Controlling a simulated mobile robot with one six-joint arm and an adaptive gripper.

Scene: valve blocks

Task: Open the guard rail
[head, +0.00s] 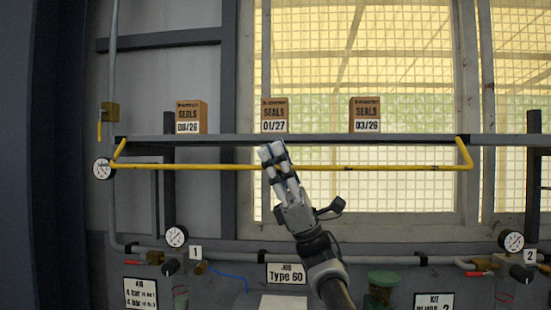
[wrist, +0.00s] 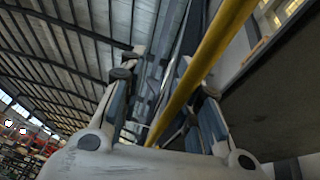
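The guard rail is a yellow bar (head: 390,168) with bent ends, running level across the front of the grey shelf in the head view. My gripper (head: 272,150) reaches up to it left of its middle, with the fingertips overlapping the bar. In the wrist view the yellow bar (wrist: 208,52) runs diagonally between the two fingers of my gripper (wrist: 162,58). The fingers stand apart, with gaps visible beside the bar. I cannot tell whether either finger touches it. The stretch of bar at my fingers is partly hidden in the head view.
Several SEALS boxes stand on the shelf (head: 325,139), including a middle one (head: 274,115) above my gripper. A gauge (head: 103,169) sits by the rail's left end. Below are a pipe (head: 370,260), more gauges, red-handled valves and a green-lidded container (head: 382,279).

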